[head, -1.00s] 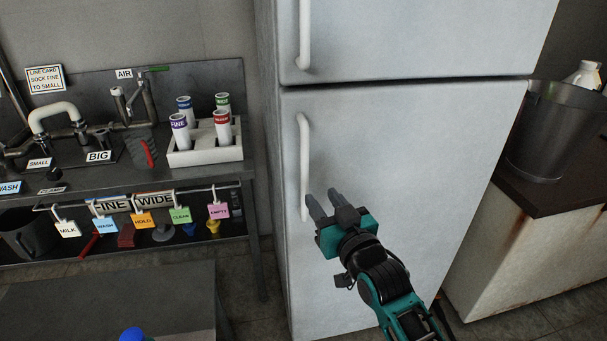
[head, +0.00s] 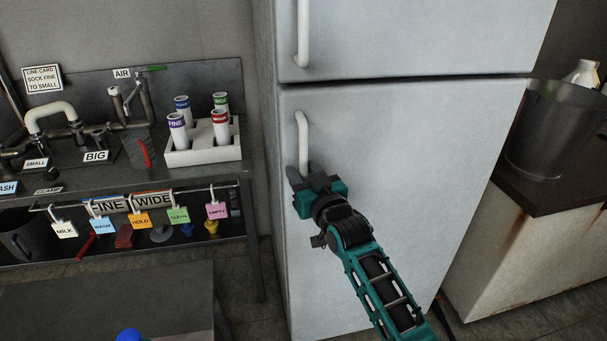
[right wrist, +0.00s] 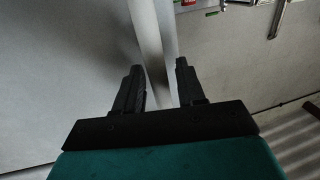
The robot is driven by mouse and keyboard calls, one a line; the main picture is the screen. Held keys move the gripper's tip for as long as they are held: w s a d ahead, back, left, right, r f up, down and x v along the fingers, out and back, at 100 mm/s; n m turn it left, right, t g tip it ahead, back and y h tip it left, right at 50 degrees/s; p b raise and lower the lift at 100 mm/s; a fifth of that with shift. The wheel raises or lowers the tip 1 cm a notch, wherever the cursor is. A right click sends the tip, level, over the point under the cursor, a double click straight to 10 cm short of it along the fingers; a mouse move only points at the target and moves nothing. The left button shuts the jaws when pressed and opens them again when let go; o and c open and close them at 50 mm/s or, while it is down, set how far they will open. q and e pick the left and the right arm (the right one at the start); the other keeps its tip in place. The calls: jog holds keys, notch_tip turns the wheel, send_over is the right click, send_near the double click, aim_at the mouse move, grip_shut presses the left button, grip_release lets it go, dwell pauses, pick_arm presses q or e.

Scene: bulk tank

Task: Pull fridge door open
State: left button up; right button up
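The fridge's lower door (head: 400,190) is a pale grey-white panel and is shut, below the shut upper door (head: 420,35). Its white vertical handle (head: 302,140) runs along the door's left side. My right gripper (head: 296,178) is at the lower part of this handle and hides its lower end. In the right wrist view the handle (right wrist: 150,45) passes between the two dark fingers of my right gripper (right wrist: 158,88), which stand apart. I see a gap between the handle and the right finger. Contact with the left finger cannot be told. My left gripper is not in view.
A grey shelf unit with a white rack (head: 203,150) of labelled tubes and hanging coloured tags stands left of the fridge. A rusty-sided counter (head: 530,200) with a metal bucket (head: 548,130) is at the right. A dark table (head: 110,300) is at lower left.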

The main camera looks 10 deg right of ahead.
grip_shut()
jog(key=shift+s, duration=0.15)
dwell(0.4)
